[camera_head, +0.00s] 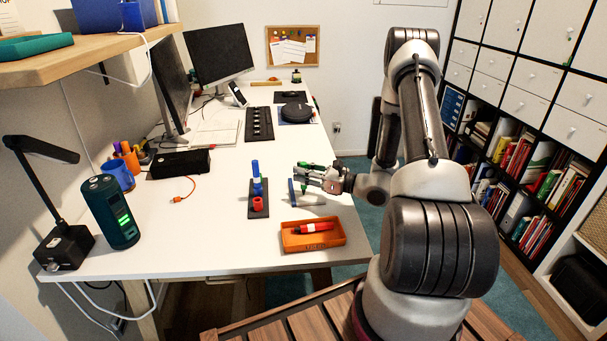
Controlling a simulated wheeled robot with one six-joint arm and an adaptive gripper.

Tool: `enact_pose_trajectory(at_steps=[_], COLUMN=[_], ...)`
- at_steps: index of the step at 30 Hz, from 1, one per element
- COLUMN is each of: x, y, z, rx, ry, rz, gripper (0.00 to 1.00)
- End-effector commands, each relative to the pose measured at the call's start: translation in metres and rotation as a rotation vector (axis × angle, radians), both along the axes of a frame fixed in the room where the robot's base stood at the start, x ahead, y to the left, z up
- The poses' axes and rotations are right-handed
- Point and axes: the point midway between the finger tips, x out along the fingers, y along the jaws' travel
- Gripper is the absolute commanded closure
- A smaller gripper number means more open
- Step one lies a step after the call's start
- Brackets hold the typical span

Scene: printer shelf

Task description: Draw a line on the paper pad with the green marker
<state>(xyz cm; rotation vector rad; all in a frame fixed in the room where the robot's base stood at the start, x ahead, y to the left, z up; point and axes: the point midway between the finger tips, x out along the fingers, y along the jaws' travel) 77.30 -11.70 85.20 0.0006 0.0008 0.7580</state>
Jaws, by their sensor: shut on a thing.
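My gripper (318,177) is over the right part of the white desk, reaching in from the right. It is shut on a slim green thing, which I take to be the green marker (304,165); the fingers partly hide it and its tip is not clear. A small pale pad-like thing with a blue upright edge (308,199) lies just below the gripper in the picture. I cannot tell whether this is the paper pad, or whether the marker touches it. A larger white pad or notebook (224,133) lies farther back, near the monitors.
A dark rack (259,209) holds an upright blue marker (256,178) and a red piece (257,202). An orange tray (290,242) with a red marker (312,228) stands at the front. A green-lit speaker (110,212) and a lamp (66,247) stand at left. The front-left desk middle is clear.

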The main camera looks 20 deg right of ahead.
Motion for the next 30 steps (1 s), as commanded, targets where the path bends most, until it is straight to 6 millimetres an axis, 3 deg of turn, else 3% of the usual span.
enact_pose_trajectory(at_steps=[30], x=[0.017], y=[-0.005], z=[-0.001], rx=[-0.002], ry=[0.001], rz=[0.0], gripper=[0.97])
